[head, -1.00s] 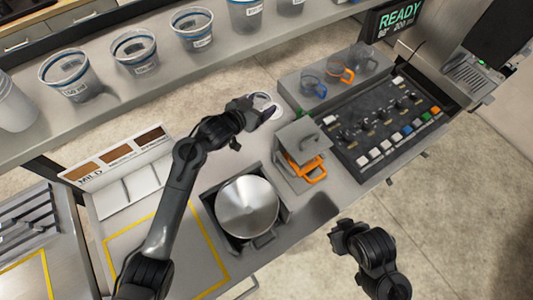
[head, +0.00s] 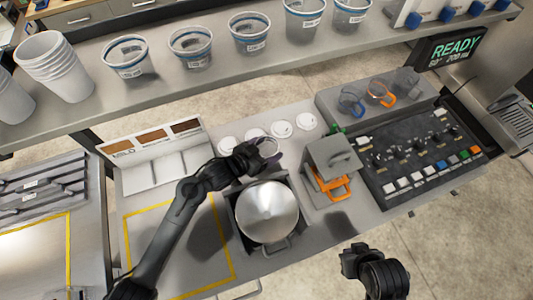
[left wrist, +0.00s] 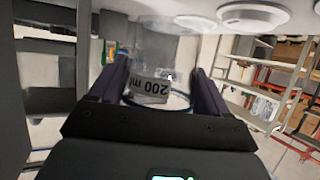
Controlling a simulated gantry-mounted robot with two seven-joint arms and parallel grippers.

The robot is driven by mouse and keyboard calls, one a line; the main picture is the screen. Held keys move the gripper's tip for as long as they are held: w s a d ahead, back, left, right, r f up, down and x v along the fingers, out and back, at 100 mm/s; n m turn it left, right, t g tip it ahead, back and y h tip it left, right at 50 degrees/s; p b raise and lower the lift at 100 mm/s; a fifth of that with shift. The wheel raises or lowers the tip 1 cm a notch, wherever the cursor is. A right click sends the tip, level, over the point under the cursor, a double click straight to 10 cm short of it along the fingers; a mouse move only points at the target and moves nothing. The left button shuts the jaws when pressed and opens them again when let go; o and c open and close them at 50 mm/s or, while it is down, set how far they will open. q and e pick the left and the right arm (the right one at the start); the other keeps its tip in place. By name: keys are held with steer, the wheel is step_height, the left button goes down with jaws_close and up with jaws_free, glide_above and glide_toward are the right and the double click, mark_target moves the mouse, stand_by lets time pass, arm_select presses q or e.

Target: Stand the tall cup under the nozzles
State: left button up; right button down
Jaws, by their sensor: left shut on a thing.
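My left gripper (head: 266,154) is shut on a clear cup (head: 269,146), just beyond the metal pot. In the left wrist view the cup (left wrist: 150,88) sits between the two fingers (left wrist: 158,88), and its "200 ml" label reads upside down. A row of white round discs (head: 281,128) lies just beyond the gripper; two also show in the left wrist view (left wrist: 252,17). I cannot make out the nozzles for certain. My right gripper (head: 352,260) is at the lower right, apart from everything; its fingers are unclear.
A metal pot (head: 267,212) stands just below the left gripper. A grey box with an orange handle (head: 331,170) and a button panel (head: 420,150) are to the right. Several labelled cups (head: 190,45) stand on the back shelf (head: 170,93). The yellow-outlined area (head: 215,282) is clear.

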arm_select(q)
steer(key=shift+f, duration=1.95)
steer(key=shift+f, duration=0.2)
steer(key=o, duration=1)
steer(key=shift+r, duration=0.25)
steer(key=shift+v, duration=3.75)
